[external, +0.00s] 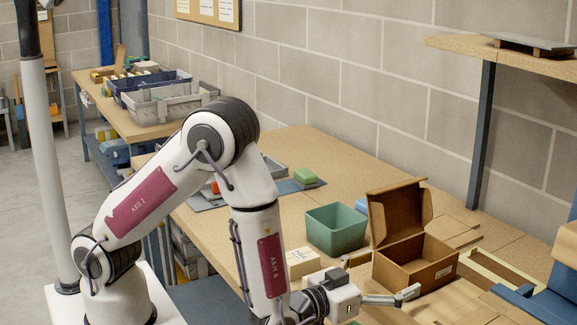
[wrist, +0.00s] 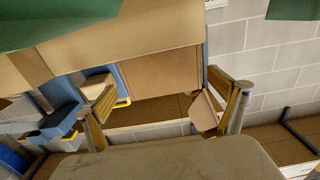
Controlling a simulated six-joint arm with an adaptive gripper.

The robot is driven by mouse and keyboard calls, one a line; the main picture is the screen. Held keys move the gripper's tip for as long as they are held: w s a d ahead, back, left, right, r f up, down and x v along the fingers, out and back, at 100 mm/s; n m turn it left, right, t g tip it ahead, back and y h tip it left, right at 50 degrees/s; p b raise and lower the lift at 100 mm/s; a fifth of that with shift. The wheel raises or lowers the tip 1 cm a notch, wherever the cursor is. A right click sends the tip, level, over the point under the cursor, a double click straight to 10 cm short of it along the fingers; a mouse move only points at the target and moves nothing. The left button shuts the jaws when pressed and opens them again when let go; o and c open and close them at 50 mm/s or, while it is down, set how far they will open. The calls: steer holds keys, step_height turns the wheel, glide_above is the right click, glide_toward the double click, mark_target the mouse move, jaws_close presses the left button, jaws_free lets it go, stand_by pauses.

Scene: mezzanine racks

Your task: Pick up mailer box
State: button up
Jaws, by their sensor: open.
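The mailer box (external: 438,273) is a brown cardboard box standing upright on the workbench in the external view, its lid raised at the back left. My gripper (external: 386,281) is low at the near left side of the box, its fingers apart and pointing right toward it. Nothing shows held. In the wrist view my gripper (wrist: 162,104) has its two padded fingers wide apart. Brown cardboard-coloured panels fill the space beyond and between them; I cannot tell which belong to the mailer box. Contact between fingers and box cannot be made out.
A green bin (external: 336,230) stands left of the box, with a small pale carton (external: 302,263) in front of it. Flat cardboard (external: 452,228) lies to the right. A raised shelf (external: 470,46) overhangs the back right.

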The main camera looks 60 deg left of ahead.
steer(key=shift+w, duration=1.2)
steer(key=shift+w+a+r, duration=0.1)
steer(key=shift+w+a, duration=0.05)
steer(key=shift+w, duration=1.15)
steer(key=shift+w+a, duration=0.1)
steer(key=shift+w, duration=1.2)
steer(key=c, duration=1.1)
steer(key=shift+c, duration=0.5)
steer(key=shift+r, duration=0.15)
step_height(320, 180, up, 10)
